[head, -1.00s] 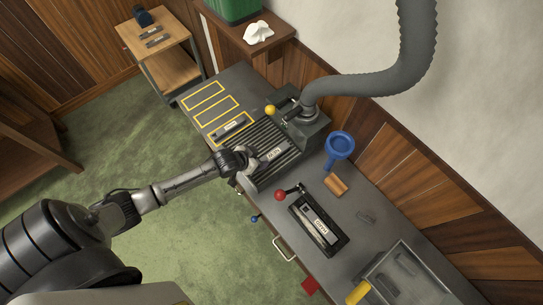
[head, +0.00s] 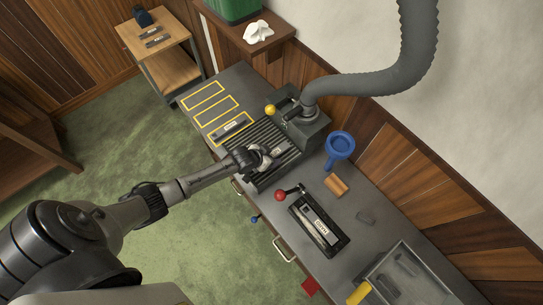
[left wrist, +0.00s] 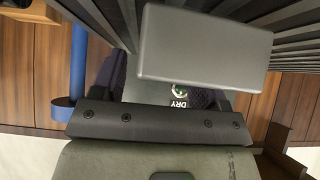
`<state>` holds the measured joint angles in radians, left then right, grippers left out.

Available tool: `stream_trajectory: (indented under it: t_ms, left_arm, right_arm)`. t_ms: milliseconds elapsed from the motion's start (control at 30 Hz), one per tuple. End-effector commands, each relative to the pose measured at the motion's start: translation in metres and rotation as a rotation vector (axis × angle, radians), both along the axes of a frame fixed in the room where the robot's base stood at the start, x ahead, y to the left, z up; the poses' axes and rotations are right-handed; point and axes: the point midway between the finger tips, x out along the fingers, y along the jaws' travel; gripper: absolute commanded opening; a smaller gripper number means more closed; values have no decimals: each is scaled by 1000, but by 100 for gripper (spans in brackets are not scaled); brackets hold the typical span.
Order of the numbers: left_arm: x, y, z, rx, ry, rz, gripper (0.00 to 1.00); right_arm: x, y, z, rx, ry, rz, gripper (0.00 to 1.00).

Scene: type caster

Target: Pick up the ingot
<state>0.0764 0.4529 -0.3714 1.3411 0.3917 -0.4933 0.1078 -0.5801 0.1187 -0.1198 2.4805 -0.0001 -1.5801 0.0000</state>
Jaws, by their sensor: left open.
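A grey ingot (head: 281,148) with a white label lies on the black ribbed rack (head: 262,178) on the bench. My left gripper (head: 270,158) is at the ingot's near end, low over the rack, with its jaws open. In the left wrist view the grey ingot (left wrist: 205,48) fills the upper middle, very close to the camera. A label reading "DRY" shows below it, between the dark finger pads of my left gripper (left wrist: 165,90). I cannot tell whether the pads touch the ingot. My right gripper is not in view.
A labelled bar sits in a black mould (head: 342,243) with a red-knobbed lever (head: 280,196). A dark machine with a hose (head: 310,126) stands behind the rack.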

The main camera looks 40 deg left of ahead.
Motion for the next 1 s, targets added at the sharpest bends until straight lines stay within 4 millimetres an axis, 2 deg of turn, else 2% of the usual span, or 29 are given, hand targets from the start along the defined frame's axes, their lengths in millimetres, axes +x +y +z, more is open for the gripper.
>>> stream_trajectory:
  t_ms: [167,867,1000]
  left_arm:
    - [0,0,0,0,0,0,68]
    - [0,0,0,1,1,-1,2]
    - [0,0,0,1,1,-1,0]
  right_arm:
    - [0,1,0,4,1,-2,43]
    - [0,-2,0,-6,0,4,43]
    - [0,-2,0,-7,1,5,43]
